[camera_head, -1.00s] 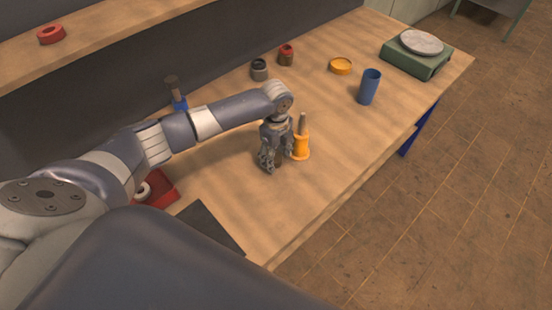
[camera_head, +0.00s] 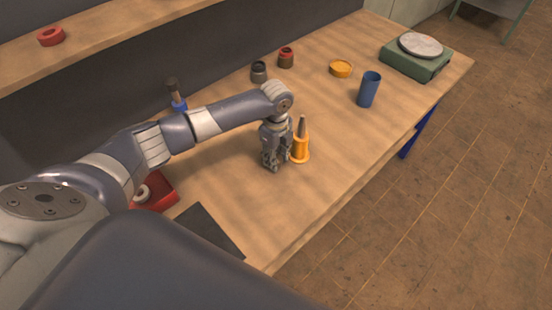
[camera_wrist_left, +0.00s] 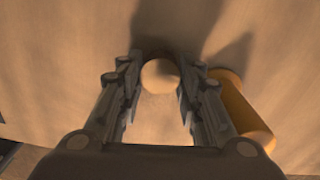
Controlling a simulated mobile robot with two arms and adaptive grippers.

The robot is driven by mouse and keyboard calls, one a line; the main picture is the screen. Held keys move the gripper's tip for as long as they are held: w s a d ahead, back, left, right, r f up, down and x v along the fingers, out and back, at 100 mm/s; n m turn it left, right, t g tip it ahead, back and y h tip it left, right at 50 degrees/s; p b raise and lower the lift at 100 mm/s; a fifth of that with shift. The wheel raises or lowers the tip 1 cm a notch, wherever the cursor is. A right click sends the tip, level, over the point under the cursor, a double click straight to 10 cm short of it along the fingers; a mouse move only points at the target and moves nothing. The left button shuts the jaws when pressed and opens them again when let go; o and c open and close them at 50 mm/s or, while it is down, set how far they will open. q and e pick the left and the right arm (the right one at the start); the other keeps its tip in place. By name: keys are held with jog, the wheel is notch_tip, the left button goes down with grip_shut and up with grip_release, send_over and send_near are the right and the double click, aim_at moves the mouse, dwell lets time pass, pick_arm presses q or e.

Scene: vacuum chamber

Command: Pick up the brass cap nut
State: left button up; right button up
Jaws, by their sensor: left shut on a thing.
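The brass cap nut (camera_wrist_left: 160,76) shows in the left wrist view as a small round tan piece between the fingertips. My left gripper (camera_wrist_left: 158,90) is shut on it, with a finger on each side. In the head view my left gripper (camera_head: 273,164) points down low over the wooden bench, and its fingers hide the nut there. I cannot tell whether the nut touches the bench. My right gripper is not in view.
An orange holder with a grey cone (camera_head: 301,145) stands right beside my left gripper. A red tray (camera_head: 158,194) and dark mat (camera_head: 208,230) lie nearer.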

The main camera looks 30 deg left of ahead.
pick_arm(q)
notch_tip(320, 180, up, 3)
jog(key=shift+f+b, duration=0.15)
jog(key=shift+b, duration=0.35)
jog(key=s+d, duration=0.1)
jog(key=s, duration=0.4)
jog(key=s+d+r+b, duration=0.1)
jog(key=s+d, duration=0.1)
jog(key=s, duration=0.3)
jog(key=s+d+b, duration=0.1)
jog(key=s, duration=0.4)
jog(key=shift+d+r, duration=0.2)
jog(key=shift+d, duration=0.1)
jog(key=shift+s, duration=0.15)
jog(key=shift+d+r, duration=0.1)
